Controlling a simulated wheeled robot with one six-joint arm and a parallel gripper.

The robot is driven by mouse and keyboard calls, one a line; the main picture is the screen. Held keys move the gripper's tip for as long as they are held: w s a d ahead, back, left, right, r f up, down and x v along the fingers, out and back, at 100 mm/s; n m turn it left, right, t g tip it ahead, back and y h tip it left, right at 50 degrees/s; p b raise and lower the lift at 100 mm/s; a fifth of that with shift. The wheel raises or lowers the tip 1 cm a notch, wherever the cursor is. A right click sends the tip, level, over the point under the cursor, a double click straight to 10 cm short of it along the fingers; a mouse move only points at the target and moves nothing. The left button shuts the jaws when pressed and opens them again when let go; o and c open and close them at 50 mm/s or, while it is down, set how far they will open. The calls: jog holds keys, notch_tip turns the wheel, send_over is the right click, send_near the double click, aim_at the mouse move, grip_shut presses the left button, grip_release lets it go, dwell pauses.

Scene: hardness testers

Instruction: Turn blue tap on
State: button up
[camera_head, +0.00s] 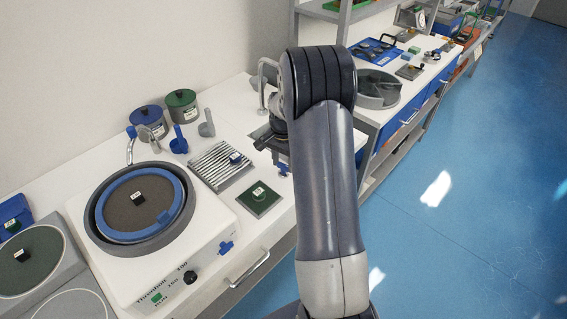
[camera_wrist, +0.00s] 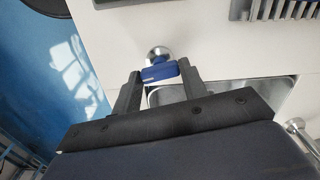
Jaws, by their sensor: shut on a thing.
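The blue tap (camera_wrist: 159,73) shows in the wrist view as a blue bar handle on a round metal base, on the white counter beside a sink basin. Its handle lies slightly tilted between my two fingers. My gripper (camera_wrist: 158,84) is shut on this handle, with one finger at each end. In the head view, a small blue part (camera_head: 283,169) shows at the counter's front edge beside my arm, seemingly the same tap. My fingertips are hidden there by my arm.
The sink basin (camera_wrist: 220,88) lies right beside my gripper, and a metal spout (camera_wrist: 300,130) stands at the right. In the head view, a grinding machine (camera_head: 218,235) with its own blue knob and a ribbed grey rack (camera_head: 216,172) stand to the left. The blue floor is clear.

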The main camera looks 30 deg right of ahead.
aim_at(284, 165)
jog(key=shift+m, duration=1.1)
jog(key=o, duration=1)
jog(key=shift+r, duration=0.1)
notch_tip(284, 165, up, 11)
jog(key=shift+f+b, duration=0.2)
jog(key=shift+b, duration=0.2)
notch_tip(284, 165, down, 11)
jog(key=shift+r, duration=0.1)
jog(key=shift+p, duration=0.3)
